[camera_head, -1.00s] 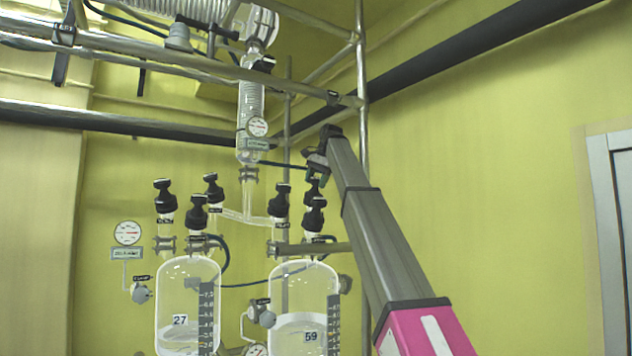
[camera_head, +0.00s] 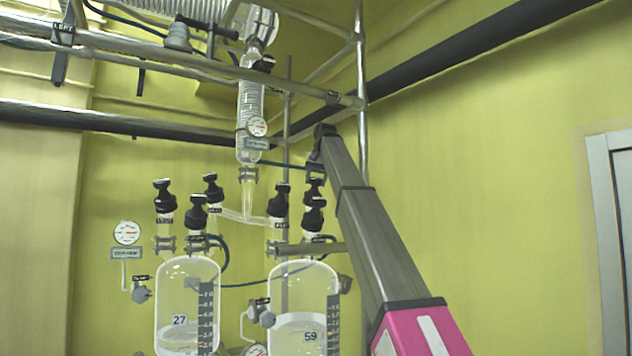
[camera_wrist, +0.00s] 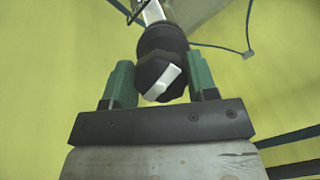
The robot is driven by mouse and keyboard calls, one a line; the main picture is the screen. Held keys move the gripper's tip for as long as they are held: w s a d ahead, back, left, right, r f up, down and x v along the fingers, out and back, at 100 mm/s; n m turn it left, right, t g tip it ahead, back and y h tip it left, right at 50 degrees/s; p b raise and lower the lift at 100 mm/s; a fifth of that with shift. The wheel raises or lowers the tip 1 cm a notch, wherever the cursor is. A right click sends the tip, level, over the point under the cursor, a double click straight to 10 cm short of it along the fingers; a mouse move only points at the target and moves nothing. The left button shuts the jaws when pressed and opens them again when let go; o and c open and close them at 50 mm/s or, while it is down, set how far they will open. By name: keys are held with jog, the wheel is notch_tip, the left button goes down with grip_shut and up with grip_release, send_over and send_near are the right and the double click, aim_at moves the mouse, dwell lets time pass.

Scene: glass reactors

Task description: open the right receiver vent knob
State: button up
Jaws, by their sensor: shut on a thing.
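The right receiver (camera_head: 303,290) is a glass vessel marked 59 with several black knobs above it. I cannot read the held knob's label.
The left receiver (camera_head: 187,300), marked 27, stands to the left with its own black knobs. A glass column (camera_head: 249,100) with a gauge rises behind. A metal post (camera_head: 363,90) stands close to my arm. The yellow wall at the right leaves free room.

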jog(key=o, duration=0.9)
jog(key=shift+m, duration=0.3)
